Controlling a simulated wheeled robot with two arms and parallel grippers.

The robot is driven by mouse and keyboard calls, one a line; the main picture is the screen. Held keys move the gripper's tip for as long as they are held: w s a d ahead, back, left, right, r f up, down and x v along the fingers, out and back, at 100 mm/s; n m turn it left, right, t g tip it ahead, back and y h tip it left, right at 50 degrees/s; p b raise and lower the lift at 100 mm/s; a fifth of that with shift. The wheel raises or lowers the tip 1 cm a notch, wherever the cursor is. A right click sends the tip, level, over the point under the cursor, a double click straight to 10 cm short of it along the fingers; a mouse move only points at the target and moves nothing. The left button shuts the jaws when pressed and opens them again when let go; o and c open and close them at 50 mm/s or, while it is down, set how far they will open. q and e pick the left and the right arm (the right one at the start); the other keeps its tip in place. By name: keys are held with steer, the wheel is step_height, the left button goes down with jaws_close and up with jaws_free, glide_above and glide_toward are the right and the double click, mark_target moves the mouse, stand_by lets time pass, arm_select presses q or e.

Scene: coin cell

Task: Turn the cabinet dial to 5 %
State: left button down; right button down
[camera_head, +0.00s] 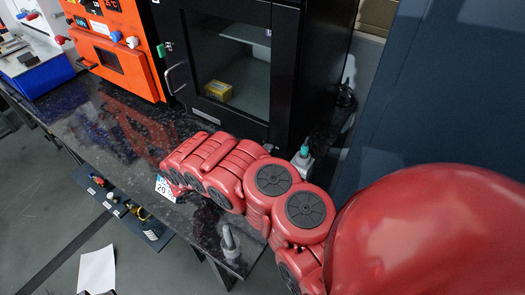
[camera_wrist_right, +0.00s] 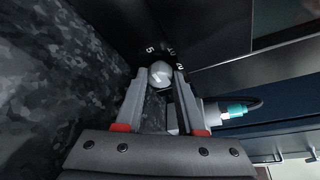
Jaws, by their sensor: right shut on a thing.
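In the right wrist view a black dial (camera_wrist_right: 161,50) carries white numbers, with a 5 readable at its upper left. The pale round knob (camera_wrist_right: 160,73) sits in front of it. My right gripper (camera_wrist_right: 160,78) is shut on the knob, one finger on each side. I cannot tell which number the knob points at. In the head view the black cabinet (camera_head: 287,60) with a glass door stands at the back of the bench. My red right arm reaches across in front of it and hides the dial and the fingertips.
A yellow box (camera_head: 218,90) sits behind the cabinet glass. An orange unit (camera_head: 115,45) stands to its left. A teal-topped fitting (camera_head: 303,153) is close beside my arm. A white card (camera_head: 165,188) marked 20 shows by the arm. The dark bench (camera_head: 110,130) is clear at left.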

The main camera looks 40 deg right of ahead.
steer(key=c, duration=0.5)
jaws_free()
